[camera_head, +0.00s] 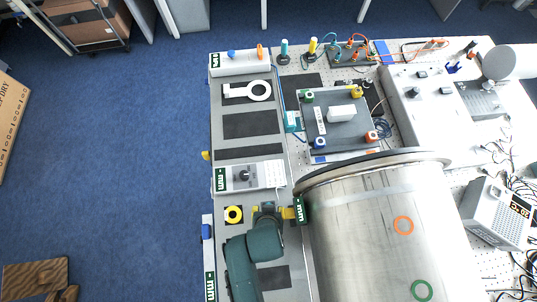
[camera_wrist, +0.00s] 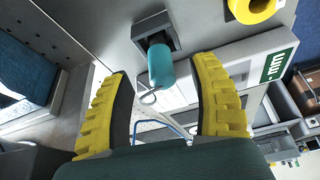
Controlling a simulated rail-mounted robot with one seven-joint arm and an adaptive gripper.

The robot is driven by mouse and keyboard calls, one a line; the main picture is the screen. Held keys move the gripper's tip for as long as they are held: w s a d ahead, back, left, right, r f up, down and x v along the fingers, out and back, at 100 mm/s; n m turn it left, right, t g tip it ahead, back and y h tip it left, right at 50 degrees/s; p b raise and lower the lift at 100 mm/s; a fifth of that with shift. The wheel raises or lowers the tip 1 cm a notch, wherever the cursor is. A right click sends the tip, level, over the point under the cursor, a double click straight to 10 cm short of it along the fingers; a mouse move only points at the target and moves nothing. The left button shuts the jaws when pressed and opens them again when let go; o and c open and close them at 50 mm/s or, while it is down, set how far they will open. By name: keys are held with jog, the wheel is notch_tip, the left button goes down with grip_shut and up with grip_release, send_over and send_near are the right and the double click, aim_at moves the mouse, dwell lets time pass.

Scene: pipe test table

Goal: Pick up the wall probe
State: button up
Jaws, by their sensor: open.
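In the wrist view a teal cylinder, which looks like the handle of the wall probe (camera_wrist: 161,66), stands out of a dark square holder (camera_wrist: 155,34) on a grey surface. My gripper (camera_wrist: 163,78) is open, with one yellow finger on each side of the handle and visible gaps. The handle's end points toward my palm, and I cannot tell how far it reaches between the fingers. In the head view my gripper (camera_head: 272,212) is over the grey strip, just left of the big metal cylinder. My arm hides the probe there.
The large metal cylinder (camera_head: 372,225) stands close on the right. A yellow ring (camera_head: 234,214) lies just left of my gripper. A white meter box (camera_head: 250,176) sits just above it in the picture. Blue floor (camera_head: 110,170) is open on the left.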

jog(key=w+f, duration=0.2)
jog(key=shift+f, duration=0.35)
grip_shut()
jog(key=shift+s, duration=0.1)
